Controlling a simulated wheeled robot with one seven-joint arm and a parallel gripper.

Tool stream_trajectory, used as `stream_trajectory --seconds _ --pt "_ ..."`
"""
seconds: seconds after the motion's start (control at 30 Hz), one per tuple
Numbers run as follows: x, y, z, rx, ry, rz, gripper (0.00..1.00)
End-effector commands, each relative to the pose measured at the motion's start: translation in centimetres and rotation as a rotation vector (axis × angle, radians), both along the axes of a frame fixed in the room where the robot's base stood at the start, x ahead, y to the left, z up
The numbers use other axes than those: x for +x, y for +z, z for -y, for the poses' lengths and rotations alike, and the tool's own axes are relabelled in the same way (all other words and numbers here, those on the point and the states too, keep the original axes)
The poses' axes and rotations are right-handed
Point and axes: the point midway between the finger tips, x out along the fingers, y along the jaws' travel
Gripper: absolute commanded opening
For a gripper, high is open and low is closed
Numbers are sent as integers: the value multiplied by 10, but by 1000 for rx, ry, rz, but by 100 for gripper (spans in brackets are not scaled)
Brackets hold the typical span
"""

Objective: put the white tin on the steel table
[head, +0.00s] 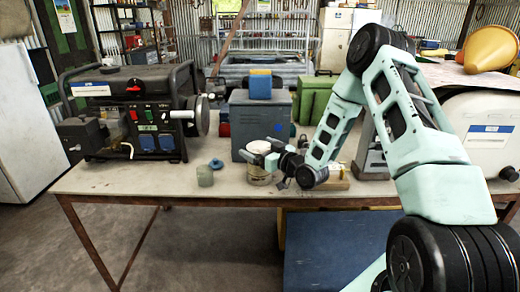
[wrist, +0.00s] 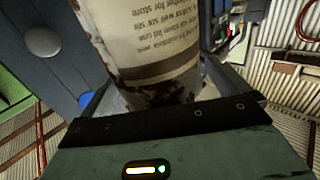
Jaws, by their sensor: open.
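The white tin (head: 259,176) stands upright on the near table (head: 120,180), in front of a grey-blue box. My gripper (head: 262,156) reaches in from the right around the tin's upper part, with its jaws open. In the wrist view the tin (wrist: 150,40) fills the space between the two fingers (wrist: 160,85). Its label has printed text and its lower part is dark and rusty. I cannot tell whether either finger touches it. The near table has a pale worn top and rusty metal legs; I cannot tell whether it is the steel table.
A generator (head: 135,112) stands on the left of the table. A small jar (head: 205,176) and a blue cap (head: 216,163) are left of the tin. The grey-blue box (head: 250,118) is close behind it. A wooden block (head: 335,184) lies right. The table's front left is clear.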

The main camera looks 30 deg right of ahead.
Motion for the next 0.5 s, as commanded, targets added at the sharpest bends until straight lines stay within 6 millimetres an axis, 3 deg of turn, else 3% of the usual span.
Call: stream_trajectory --seconds 0.17,0.5 --pt "-16 -1 3 0 -1 -2 100" --pt "-85 -1 17 0 -2 -2 100"
